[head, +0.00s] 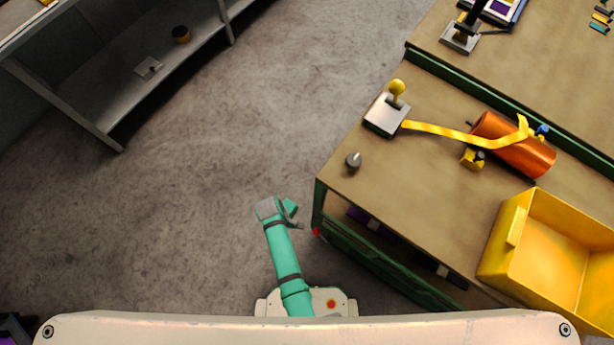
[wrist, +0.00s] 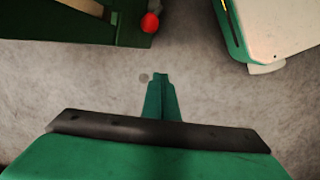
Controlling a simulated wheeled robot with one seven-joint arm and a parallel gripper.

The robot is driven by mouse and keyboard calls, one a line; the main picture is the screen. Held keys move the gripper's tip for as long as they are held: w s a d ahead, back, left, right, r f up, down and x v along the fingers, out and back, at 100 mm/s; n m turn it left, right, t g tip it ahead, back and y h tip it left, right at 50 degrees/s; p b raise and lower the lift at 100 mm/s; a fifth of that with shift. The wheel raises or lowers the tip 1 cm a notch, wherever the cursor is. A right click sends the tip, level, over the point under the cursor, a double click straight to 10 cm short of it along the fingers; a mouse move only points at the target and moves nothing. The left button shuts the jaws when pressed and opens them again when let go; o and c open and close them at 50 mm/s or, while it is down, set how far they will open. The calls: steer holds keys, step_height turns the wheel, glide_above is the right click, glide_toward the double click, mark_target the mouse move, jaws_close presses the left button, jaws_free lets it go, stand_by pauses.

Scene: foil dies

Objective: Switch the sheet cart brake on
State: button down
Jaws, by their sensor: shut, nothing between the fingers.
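A green bench-like unit with a beige top (head: 345,190) stands on the right in the head view. A small red knob (head: 316,232) shows low at its near left corner. In the wrist view the red knob (wrist: 150,22) is at the top, beside the dark green frame (wrist: 60,28). No label shows whether this knob is the cart brake, and its on or off position cannot be told. My gripper (wrist: 160,78) is shut and empty, pointing across the floor, apart from the knob. In the head view my gripper (head: 292,212) is left of the unit's corner.
A box with a yellow-knobbed lever (head: 397,88), a grey knob (head: 353,160), an orange roll (head: 515,145) with a yellow strip and a yellow bin (head: 515,230) are on the beige top. A grey shelf (head: 100,85) stands upper left. The floor (head: 220,140) between is clear.

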steer(key=w+r+n+g+h, duration=0.1)
steer(key=w, duration=0.1)
steer(key=w+a+r+g+h, duration=0.1)
steer(key=w+r, duration=0.1)
steer(key=shift+r+n+g, duration=0.25)
steer(key=shift+n+g, duration=0.05)
steer(key=shift+n, duration=0.1)
steer(key=shift+f, duration=0.1)
steer(key=s+d+f, duration=0.3)
steer(key=d+f, duration=0.4)
steer(key=f, duration=0.1)
steer(key=shift+s, duration=0.35)
steer(key=shift+s+d+f, duration=0.1)
stand_by(0.4)
